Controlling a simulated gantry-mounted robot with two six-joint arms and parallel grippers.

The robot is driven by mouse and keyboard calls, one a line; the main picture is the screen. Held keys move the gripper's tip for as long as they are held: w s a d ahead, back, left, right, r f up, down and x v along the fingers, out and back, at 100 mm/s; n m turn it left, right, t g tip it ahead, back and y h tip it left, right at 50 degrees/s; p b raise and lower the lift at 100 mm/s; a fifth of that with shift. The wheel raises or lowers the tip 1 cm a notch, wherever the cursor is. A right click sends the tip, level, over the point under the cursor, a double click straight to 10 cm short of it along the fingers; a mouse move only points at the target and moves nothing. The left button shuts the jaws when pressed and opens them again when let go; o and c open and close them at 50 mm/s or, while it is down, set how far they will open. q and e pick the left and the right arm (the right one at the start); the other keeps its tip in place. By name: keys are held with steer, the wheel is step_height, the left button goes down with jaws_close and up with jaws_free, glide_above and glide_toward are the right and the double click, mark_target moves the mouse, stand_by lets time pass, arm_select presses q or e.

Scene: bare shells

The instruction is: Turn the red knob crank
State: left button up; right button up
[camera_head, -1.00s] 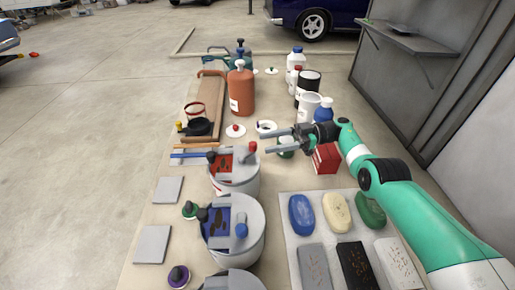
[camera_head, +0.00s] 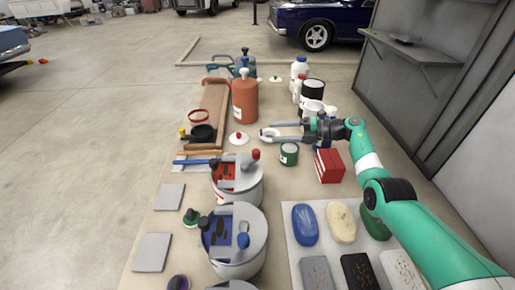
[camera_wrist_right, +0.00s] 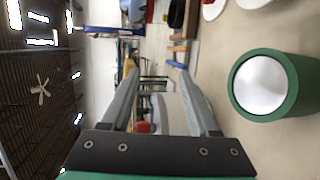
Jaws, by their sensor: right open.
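The red knob (camera_head: 255,154) is an upright crank handle on the rim of a white bucket (camera_head: 243,195) with a red top, left of centre in the head view. My right gripper (camera_head: 270,131) is open and empty, its fingers pointing left. In the head view it appears beyond the knob and slightly to its right, apart from it. In the sideways right wrist view, the open gripper (camera_wrist_right: 155,75) frames a red knob (camera_wrist_right: 143,127) and a pale bucket (camera_wrist_right: 175,112) between its fingers. My left gripper is not in view.
A green can (camera_head: 289,154) and a red box (camera_head: 329,166) stand near my right arm. A nearer bucket (camera_head: 238,250) has a blue knob (camera_head: 243,241). An orange bottle (camera_head: 244,103) stands behind. A tray of soaps and blocks (camera_head: 293,236) lies at right.

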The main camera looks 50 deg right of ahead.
step_height(320, 180, up, 4)
steer(key=s+r+n+h+p, duration=0.1)
steer(key=s+n+h+p, duration=0.1)
steer(key=n+h+p, duration=0.75)
steer(key=n+g+y+p, duration=0.1)
steer(key=n+y+p, duration=0.15)
steer(key=p, duration=1.55)
glide_toward(259, 153)
steer(key=b+x, duration=0.4)
steer(key=x, duration=0.6)
steer(key=shift+w+d+f, duration=0.1)
steer(key=shift+w, duration=0.55)
